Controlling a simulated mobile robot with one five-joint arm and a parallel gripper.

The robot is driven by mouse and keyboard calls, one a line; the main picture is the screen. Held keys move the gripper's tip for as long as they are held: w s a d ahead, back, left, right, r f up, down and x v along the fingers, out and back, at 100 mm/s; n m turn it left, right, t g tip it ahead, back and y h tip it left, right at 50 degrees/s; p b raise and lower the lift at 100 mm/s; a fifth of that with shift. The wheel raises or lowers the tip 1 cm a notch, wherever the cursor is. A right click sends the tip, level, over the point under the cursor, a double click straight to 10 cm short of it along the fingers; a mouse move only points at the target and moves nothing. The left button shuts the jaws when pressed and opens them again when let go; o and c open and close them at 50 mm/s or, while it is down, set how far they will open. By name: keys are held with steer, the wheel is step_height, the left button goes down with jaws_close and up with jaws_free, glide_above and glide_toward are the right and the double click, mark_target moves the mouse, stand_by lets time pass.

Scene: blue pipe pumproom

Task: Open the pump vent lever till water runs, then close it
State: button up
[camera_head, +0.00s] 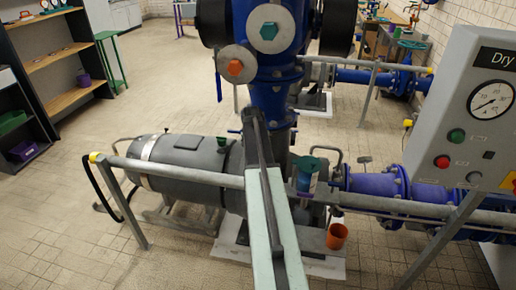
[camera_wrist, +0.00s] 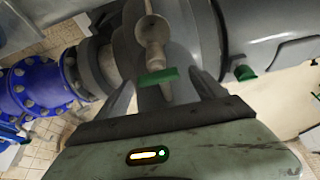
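In the wrist view a grey metal vent valve (camera_wrist: 152,32) stands on the grey pump body. Its lever has a short green grip (camera_wrist: 158,77), lying crosswise in the picture. My gripper (camera_wrist: 158,84) is open, with one grey finger on each side of the valve stem and green grip. I cannot tell whether either finger touches it. No running water shows. In the head view the pump's grey cylinder (camera_head: 185,165) lies behind a rail. My arm reaches forward over the rail and hides part of the pump; the fingertips cannot be made out there.
A grey rail (camera_head: 180,172) crosses in front of the pump. An orange cup (camera_head: 337,236) sits low, right of my arm. A teal-topped blue fitting (camera_head: 307,172) stands beside it. A control panel (camera_head: 478,120) with a gauge is at right. Blue pipe (camera_head: 380,184) runs rightward.

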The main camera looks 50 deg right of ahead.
steer(key=shift+r, duration=0.1)
steer(key=p+v, duration=0.7)
steer(key=shift+a+r, duration=0.15)
steer(key=shift+r, duration=0.1)
steer(key=shift+s, duration=0.15)
